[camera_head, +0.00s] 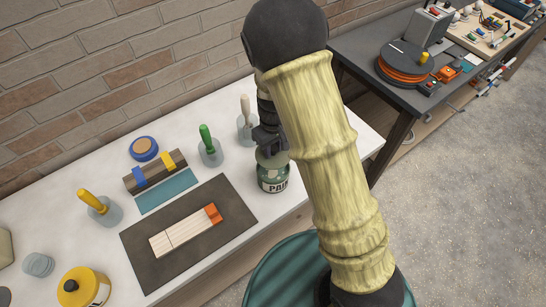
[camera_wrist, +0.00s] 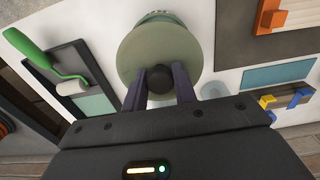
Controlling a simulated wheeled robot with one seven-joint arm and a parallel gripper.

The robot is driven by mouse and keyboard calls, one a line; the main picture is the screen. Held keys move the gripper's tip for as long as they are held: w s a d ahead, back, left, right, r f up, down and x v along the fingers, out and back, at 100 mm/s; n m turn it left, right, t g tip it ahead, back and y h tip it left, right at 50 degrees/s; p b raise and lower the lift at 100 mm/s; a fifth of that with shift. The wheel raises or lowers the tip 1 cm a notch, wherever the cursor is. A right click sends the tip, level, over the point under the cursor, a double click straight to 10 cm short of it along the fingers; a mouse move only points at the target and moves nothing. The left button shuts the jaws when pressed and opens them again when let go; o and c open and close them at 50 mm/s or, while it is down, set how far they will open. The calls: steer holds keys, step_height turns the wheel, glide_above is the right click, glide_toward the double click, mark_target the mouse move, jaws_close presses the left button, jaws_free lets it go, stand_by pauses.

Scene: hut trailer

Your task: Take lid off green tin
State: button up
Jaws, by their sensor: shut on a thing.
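The green tin (camera_head: 273,183) with a pale "PAINT"-like label stands upright near the front edge of the white table, partly hidden behind my arm. Its round grey-green lid (camera_wrist: 194,55) fills the top middle of the wrist view, with a dark knob (camera_wrist: 160,79) at its centre. My gripper (camera_wrist: 160,88) is shut on the knob, one finger on each side. It also shows in the head view (camera_head: 270,150), pointing down right above the tin. The lid sits over the tin's top; I cannot tell whether there is a gap under it.
A dark mat (camera_head: 140,247) with wooden strips lies further left. The white table (camera_head: 60,165) has bare room between items. A dark bench (camera_head: 362,50) stands at right.

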steer(key=shift+r, duration=1.25)
